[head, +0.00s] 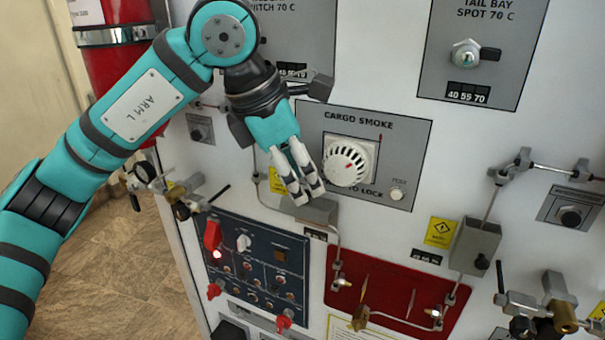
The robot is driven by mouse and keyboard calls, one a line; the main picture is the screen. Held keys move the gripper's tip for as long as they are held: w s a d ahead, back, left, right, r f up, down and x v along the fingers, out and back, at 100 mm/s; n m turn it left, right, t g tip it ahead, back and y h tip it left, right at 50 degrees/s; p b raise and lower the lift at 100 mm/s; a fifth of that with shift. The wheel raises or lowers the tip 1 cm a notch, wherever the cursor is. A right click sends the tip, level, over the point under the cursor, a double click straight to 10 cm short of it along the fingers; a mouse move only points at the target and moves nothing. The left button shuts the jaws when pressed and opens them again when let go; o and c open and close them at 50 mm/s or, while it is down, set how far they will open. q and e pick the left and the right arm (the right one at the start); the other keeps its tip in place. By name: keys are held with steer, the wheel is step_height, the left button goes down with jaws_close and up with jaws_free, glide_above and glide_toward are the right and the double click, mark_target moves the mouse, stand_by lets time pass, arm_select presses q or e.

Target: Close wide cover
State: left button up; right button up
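A red switch cover (212,235) stands raised at the upper left of the dark blue switch panel (262,257), above a lit red spot. It looks wider than the other red pieces on that panel, so it seems to be the wide cover. My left gripper (308,196) is up and to the right of it, in front of the wall just left of the cargo smoke dial. The gripper is apart from the cover and holds nothing that I can see. Its two fingers lie close together; whether they are shut is unclear. My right gripper is not in view.
The white cargo smoke dial (348,163) is close beside my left fingers. A grey block (312,211) with thin pipe sits just below them. Smaller red pieces (284,320) show low on the blue panel. Brass valve fittings (145,178) jut out at left. A red plate (395,292) lies right.

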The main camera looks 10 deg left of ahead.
arm_select(q)
steer(key=shift+x, duration=0.9)
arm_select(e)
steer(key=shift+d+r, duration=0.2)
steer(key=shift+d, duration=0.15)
arm_select(q)
steer(key=shift+r, duration=0.1)
steer(key=shift+c, duration=0.5)
jaws_close()
